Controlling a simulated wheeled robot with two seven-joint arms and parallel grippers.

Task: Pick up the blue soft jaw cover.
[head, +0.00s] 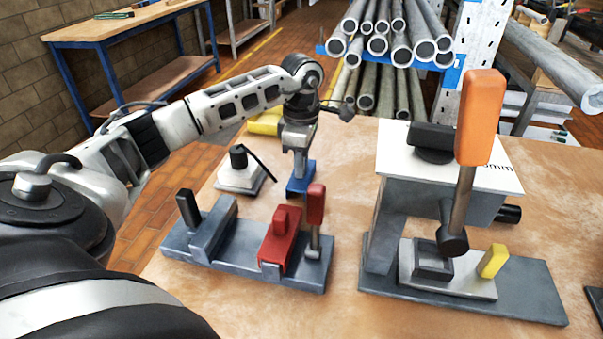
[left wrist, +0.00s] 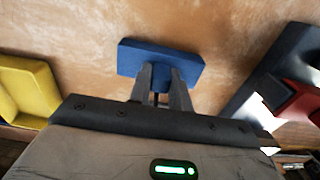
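The blue soft jaw cover (head: 298,189) is on the bench behind the grey vise base in the head view. It also shows in the left wrist view, as a blue block (left wrist: 160,55) at the fingertips. My left gripper (head: 299,168) points down at the cover. In the left wrist view its two fingers (left wrist: 162,78) stand a little apart, overlapping the cover's near side, with blue showing between them. I cannot tell whether they press on it. Contact between cover and bench is unclear. My right gripper is not in view.
A grey fixture (head: 225,245) with a red block (head: 280,240) and red-handled lever stands in front. A larger stand with an orange handle (head: 480,115) is to the right. A white-based black piece (head: 240,175) and a yellow object (head: 265,122) lie near the gripper.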

